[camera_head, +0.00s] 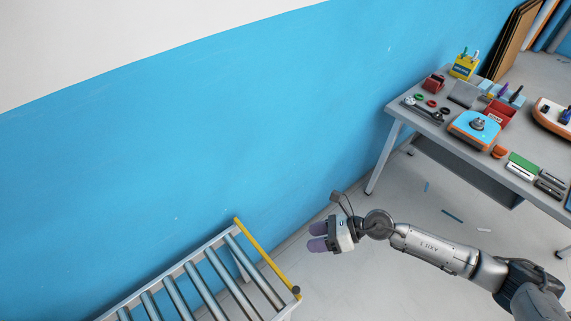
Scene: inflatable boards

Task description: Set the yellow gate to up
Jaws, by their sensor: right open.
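The yellow gate (266,258) is a thin yellow bar across the right end of the roller conveyor (228,271), at the lower middle of the head view. It has a dark round knob or pivot (296,290) at its near end. It looks lowered, lying roughly level with the conveyor frame. My right gripper (314,237) is open and empty, with purple finger pads, to the right of the gate and apart from it. My left gripper is not in view.
A grey workbench (393,113) at the upper right holds a red box (500,113), a yellow holder (464,67) and several tools. A blue and white wall (180,130) stands behind the conveyor. The floor (390,285) between conveyor and bench is mostly clear, with small scraps.

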